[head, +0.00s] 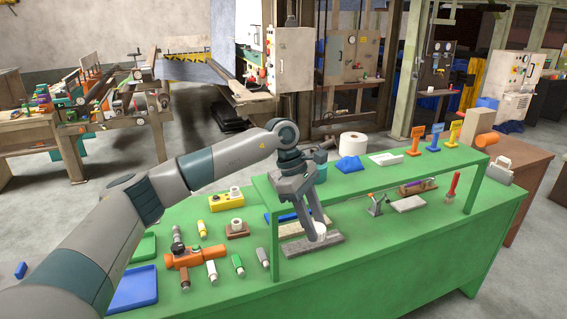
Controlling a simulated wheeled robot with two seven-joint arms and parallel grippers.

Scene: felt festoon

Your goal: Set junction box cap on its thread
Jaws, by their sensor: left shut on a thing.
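My left gripper (317,232) points down over the green bench, just right of the raised shelf's left post. It is shut on a small white cylindrical piece (320,231), likely the cap, held at or just above a grey flat strip (312,246); I cannot tell whether they touch. A reddish-brown block with a pale round fitting (237,227) sits on the bench to the left; it may be the junction box with its thread. A yellow box (227,201) with a pale round part on top stands behind it. My right gripper is out of view.
An orange fitting (183,259) and several small cylinders lie at left, near a blue tray (134,288). The bench's right front is clear.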

